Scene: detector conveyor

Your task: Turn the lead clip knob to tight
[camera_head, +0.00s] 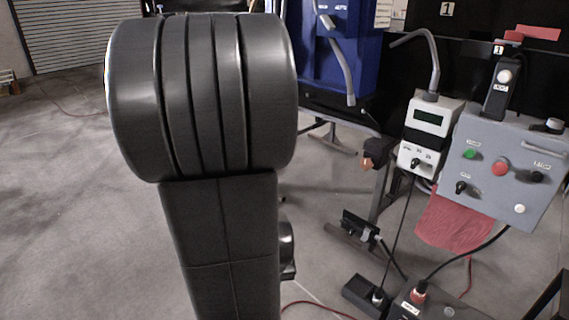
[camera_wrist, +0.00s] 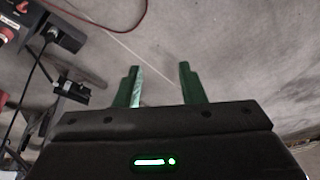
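A dark clamp with copper-coloured jaws (camera_head: 375,153), which looks like the lead clip, sits at the edge of the stand in the head view. I cannot make out its knob or how tight it is. My gripper (camera_wrist: 158,88) has two green fingers spread apart with nothing between them. It points over bare floor in the wrist view, and the clamp is not clearly visible there. My gripper is out of sight in the head view, where my own dark arm fills the left middle.
A grey control panel (camera_head: 513,160) with buttons and knobs stands at the right. Beside it is a white meter box (camera_head: 428,133). A blue cabinet (camera_head: 345,55) stands behind. A black box with a cable (camera_head: 365,296) is low down. Floor on the left is clear.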

